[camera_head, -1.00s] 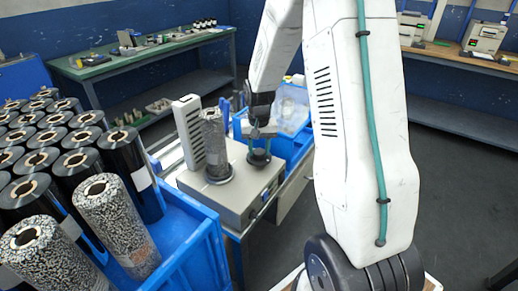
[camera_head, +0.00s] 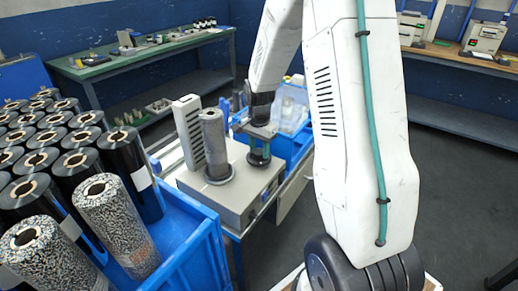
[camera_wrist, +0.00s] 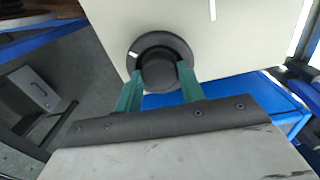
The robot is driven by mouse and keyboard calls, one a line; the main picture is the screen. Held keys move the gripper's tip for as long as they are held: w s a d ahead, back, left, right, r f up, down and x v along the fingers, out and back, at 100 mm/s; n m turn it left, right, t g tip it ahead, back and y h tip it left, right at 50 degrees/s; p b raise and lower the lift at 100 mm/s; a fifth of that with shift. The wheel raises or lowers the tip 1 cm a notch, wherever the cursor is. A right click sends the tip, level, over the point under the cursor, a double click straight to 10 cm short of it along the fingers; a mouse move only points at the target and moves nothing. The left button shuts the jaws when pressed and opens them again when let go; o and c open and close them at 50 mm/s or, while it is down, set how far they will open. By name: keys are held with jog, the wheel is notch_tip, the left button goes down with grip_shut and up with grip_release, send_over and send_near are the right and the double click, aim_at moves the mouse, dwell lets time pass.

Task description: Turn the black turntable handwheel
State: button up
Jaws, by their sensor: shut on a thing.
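The black turntable handwheel (camera_head: 258,161) sits on top of the light grey machine box at its right side. In the wrist view it shows as a round black disc with a raised knob (camera_wrist: 160,70) and a white mark on its rim at the upper left. My gripper (camera_wrist: 158,80) has two green fingers, one on each side of the knob, shut on it. In the head view my gripper (camera_head: 259,148) points down onto the handwheel from above. A grey roll (camera_head: 213,143) stands upright on the turntable's round base (camera_head: 219,176), left of the handwheel.
A white slotted tower (camera_head: 189,131) stands just behind the roll. A blue crate (camera_head: 207,235) holding several black and speckled rolls fills the left front. A blue bin (camera_head: 303,148) lies right of the box. Green and wooden workbenches stand along the walls.

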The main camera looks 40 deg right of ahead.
aim_at(259, 151)
dwell(0.4)
jog(key=o, duration=1)
jog(key=shift+r, duration=3.9)
